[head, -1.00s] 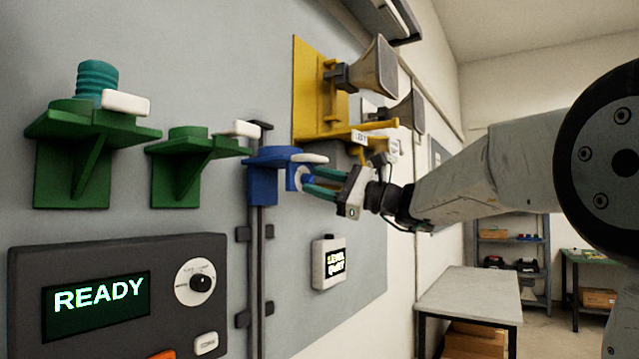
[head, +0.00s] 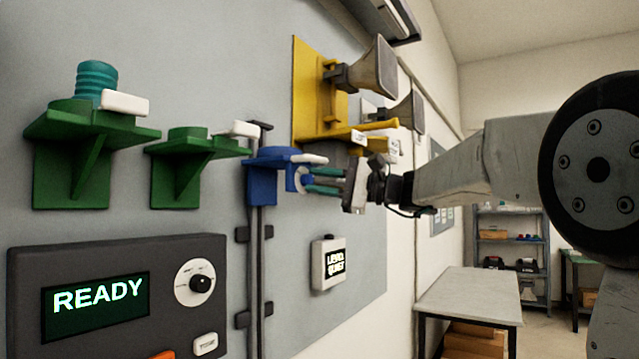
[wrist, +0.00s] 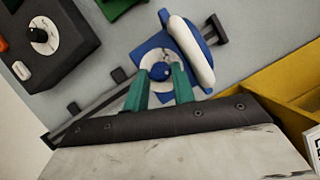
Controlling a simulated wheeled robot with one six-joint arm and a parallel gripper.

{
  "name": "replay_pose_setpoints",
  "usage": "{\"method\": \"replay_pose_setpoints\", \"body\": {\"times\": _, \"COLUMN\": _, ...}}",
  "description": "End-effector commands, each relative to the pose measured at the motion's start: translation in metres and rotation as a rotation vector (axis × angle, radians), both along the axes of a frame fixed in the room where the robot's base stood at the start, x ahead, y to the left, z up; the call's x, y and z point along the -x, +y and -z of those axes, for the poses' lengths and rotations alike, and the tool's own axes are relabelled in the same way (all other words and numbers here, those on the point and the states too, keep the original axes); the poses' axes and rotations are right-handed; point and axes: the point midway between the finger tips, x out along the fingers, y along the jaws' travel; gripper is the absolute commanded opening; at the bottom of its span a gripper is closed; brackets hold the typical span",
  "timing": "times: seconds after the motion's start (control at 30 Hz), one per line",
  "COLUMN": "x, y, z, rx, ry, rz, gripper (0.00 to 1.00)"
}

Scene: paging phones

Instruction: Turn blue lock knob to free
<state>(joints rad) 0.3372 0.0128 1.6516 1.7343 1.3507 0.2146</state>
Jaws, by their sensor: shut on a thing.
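The blue lock knob (wrist: 161,71) sits on the side of the blue bracket (head: 262,182), which is mounted on a vertical rail on the grey wall panel. My gripper (head: 312,182) reaches in from the right at the knob's height. Its teal fingers (wrist: 160,88) are shut on the blue knob, one on each side. The knob (head: 301,179) is partly hidden by the fingers in the head view.
Two green brackets (head: 95,135) stand left of the blue one, the far left one holding a teal cylinder (head: 97,80). A yellow bracket (head: 310,90) with horns is at upper right. A dark console (head: 115,290) reads READY.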

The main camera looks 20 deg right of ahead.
Motion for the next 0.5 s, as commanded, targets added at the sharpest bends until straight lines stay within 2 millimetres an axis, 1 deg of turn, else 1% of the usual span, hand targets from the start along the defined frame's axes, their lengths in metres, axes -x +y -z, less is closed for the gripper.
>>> {"method": "replay_pose_setpoints", "body": {"times": 0.5, "x": 0.0000, "y": -0.0005, "z": -0.0049, "rx": 0.398, "ry": -0.289, "rz": -0.001, "gripper": 0.03}}
